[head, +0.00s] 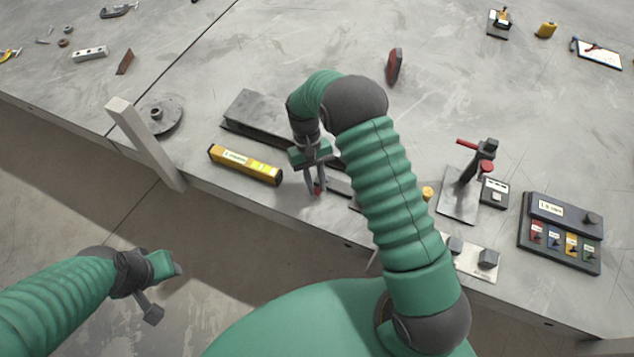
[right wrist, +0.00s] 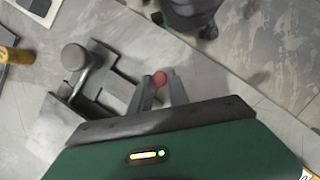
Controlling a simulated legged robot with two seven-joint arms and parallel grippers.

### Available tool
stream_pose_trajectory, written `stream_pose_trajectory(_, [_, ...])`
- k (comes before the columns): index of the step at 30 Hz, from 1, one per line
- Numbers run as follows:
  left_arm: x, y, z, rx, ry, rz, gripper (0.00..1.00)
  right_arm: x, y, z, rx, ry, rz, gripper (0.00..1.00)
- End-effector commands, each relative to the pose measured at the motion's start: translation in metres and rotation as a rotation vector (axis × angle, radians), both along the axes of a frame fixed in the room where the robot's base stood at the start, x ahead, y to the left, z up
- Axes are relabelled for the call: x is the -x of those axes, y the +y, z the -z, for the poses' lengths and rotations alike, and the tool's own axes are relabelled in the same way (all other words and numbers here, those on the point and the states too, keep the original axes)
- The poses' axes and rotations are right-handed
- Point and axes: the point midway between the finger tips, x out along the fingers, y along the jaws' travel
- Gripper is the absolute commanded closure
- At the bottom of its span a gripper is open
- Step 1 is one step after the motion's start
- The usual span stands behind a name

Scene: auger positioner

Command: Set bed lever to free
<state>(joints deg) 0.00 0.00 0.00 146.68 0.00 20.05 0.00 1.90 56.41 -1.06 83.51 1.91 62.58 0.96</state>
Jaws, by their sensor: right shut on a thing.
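A red-tipped lever (head: 318,191) is at the table's front edge, by a long grey metal bed (head: 255,112). My right gripper (head: 315,184) reaches down over it and is shut on it. In the right wrist view the round red tip (right wrist: 160,78) shows between the two fingers (right wrist: 161,90). The lever's shaft is mostly hidden by the fingers, so its setting cannot be read. My right arm covers part of the bed. My left gripper (head: 165,288) is open and empty, low at the left, in front of the table and away from the bed.
A yellow level (head: 245,165) lies left of my right gripper. A pale post (head: 145,143) stands at the front edge beside a round grey disc (head: 160,114). A red-handled clamp device (head: 476,165) and a dark labelled box (head: 562,232) are at the right. The table's middle is mostly clear.

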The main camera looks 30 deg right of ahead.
Motion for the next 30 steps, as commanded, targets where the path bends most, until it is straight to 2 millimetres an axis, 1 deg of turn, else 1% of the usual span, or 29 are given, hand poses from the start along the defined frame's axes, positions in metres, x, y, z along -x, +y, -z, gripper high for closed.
stream_pose_trajectory(1, [0.0, 0.0, -0.0005, 0.0, 0.0, 0.0, 0.64, -0.0036, -0.0008, -0.002, 0.001, -0.01, 0.006, 1.0])
stream_pose_trajectory(13, [0.0, 0.0, -0.0006, 0.0, 0.0, 0.0, 0.64, -0.0042, -0.0004, -0.0021, 0.001, -0.011, 0.011, 1.0])
stream_pose_trajectory(14, [0.0, 0.0, -0.0006, 0.0, 0.0, 0.0, 0.64, -0.0042, -0.0003, -0.0021, 0.001, -0.011, 0.011, 0.75])
stream_pose_trajectory(18, [0.0, 0.0, -0.0005, 0.0, 0.0, 0.0, 0.64, -0.003, -0.0001, -0.0015, 0.001, -0.007, 0.011, 0.57])
stream_pose_trajectory(26, [0.0, 0.0, -0.0003, 0.0, 0.0, 0.0, 0.64, -0.0015, 0.0003, -0.0009, 0.0, -0.003, 0.01, 0.57])
stream_pose_trajectory(28, [0.0, 0.0, 0.0001, 0.0, 0.0, 0.0, 0.64, -0.0025, 0.0003, -0.0029, 0.0, -0.004, 0.01, 0.57])
stream_pose_trajectory(30, [0.0, 0.0, 0.001, 0.0, 0.0, 0.0, 0.64, -0.0055, 0.0, -0.0089, 0.0, -0.004, 0.01, 0.57])
